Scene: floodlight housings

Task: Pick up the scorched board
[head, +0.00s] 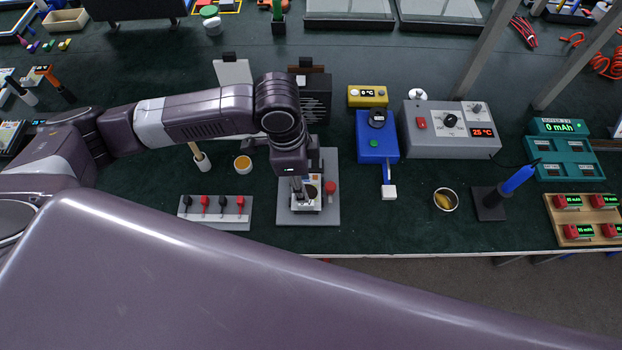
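A small pale board (306,208) with dark marks sits on a grey fixture plate (325,217) near the table's front edge. It looks like the scorched board, but my gripper covers much of it. My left arm comes in from the left, and its gripper (299,190) points down right over the board. The fingertips are at or just above the board; whether they touch or grip it is too small to tell. My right gripper is not in view.
A red knob (330,187) stands on the fixture right beside the board. A strip with red and black clips (214,227) lies left. A blue device (377,150), a grey heater station (450,147), a small cup (445,199) and a blue-handled iron (517,179) stand right.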

